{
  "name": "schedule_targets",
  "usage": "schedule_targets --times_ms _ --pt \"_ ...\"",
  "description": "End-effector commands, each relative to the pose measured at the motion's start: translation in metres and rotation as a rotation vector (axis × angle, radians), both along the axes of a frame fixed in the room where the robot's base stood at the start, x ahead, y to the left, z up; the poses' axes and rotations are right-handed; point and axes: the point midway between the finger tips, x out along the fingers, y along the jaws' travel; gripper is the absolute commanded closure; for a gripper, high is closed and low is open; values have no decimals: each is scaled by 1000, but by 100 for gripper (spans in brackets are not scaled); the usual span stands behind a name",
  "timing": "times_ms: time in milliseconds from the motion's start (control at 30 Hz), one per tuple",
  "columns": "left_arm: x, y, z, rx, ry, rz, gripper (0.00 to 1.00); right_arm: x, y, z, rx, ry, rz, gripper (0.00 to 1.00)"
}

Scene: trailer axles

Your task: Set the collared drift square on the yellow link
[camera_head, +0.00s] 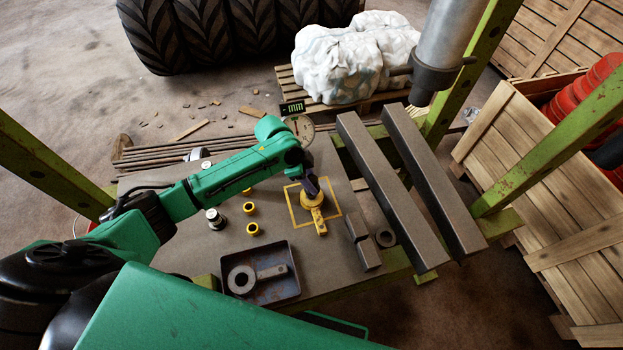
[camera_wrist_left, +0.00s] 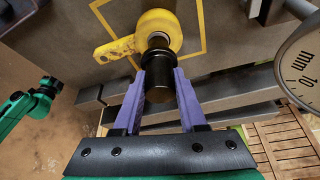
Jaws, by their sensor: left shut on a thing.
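The yellow link (camera_head: 313,200) lies on the bench inside a painted yellow square, its bar pointing toward me. In the left wrist view the link (camera_wrist_left: 117,48) has its round end beyond my fingertips. My left gripper (camera_head: 311,188) is above that round end. In the left wrist view its purple fingers (camera_wrist_left: 158,86) are shut on the dark collared drift (camera_wrist_left: 157,62). The drift's far end overlaps the link's round end. I cannot tell whether they touch. In the head view the gripper mostly hides the drift. My right gripper is not in view.
A dark tray (camera_head: 289,288) holds a grey ring and bar. Small yellow bushings (camera_head: 253,229) and a metal fitting (camera_head: 215,219) stand left of the link. A dial gauge (camera_head: 301,128) stands behind.

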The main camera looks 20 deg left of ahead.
Motion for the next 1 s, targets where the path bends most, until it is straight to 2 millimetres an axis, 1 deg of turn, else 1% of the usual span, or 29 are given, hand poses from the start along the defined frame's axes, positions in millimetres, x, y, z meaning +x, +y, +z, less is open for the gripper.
schedule_targets --times_ms 500,1000 --pt "1 0 2 -1 -3 0 100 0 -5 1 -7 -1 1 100" --pt "1 -1 -2 -1 -3 0 100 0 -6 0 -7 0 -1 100"
